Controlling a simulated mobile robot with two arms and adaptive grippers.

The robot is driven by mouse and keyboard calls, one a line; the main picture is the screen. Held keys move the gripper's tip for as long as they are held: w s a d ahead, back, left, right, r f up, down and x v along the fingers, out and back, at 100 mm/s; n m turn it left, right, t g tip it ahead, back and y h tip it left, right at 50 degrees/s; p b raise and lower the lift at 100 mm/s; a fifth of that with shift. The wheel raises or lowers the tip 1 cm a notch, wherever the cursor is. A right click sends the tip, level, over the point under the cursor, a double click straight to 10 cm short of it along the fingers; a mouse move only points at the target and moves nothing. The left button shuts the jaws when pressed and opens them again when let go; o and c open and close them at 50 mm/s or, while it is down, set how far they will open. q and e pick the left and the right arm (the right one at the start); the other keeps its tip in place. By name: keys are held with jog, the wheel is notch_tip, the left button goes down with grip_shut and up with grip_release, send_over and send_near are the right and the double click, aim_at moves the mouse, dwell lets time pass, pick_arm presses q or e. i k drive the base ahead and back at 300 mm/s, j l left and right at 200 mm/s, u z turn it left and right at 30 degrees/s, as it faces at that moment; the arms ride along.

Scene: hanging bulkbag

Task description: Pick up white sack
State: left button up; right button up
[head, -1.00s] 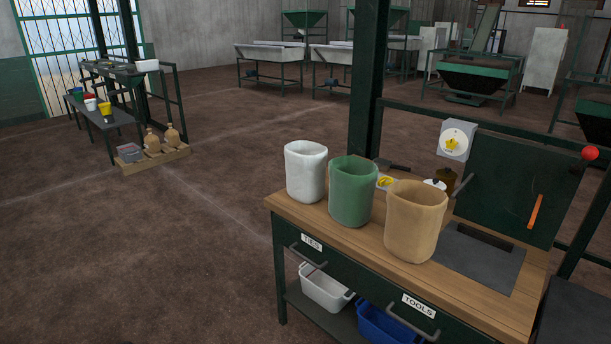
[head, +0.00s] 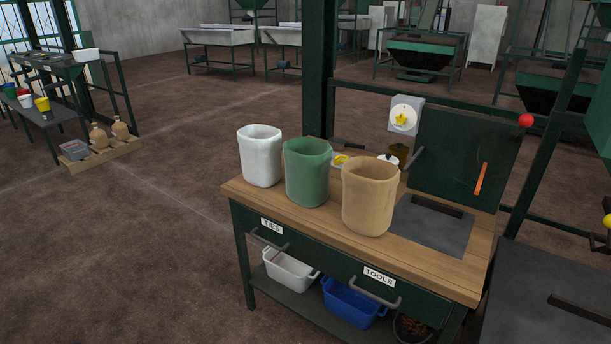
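The white sack (head: 260,156) stands upright and open at the top, at the left end of the wooden workbench (head: 457,280). A green sack (head: 307,174) stands close to its right, and a tan sack (head: 368,198) stands to the right of that one. Neither of my grippers shows in the head view.
Drawers labelled TIES (head: 271,226) and TOOLS (head: 379,275) face the front. A white bin (head: 289,271) and a blue bin (head: 352,303) sit on the lower shelf. A dark post (head: 318,75) rises behind the bench.

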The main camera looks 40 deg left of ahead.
aim_at(260, 145)
jog(key=u, duration=1.4)
jog(key=i+j, duration=0.3)
jog(key=i+j+z, duration=0.5)
jog(key=z, duration=0.15)
jog(key=i+j+z, duration=0.2)
jog(key=j+z, duration=0.15)
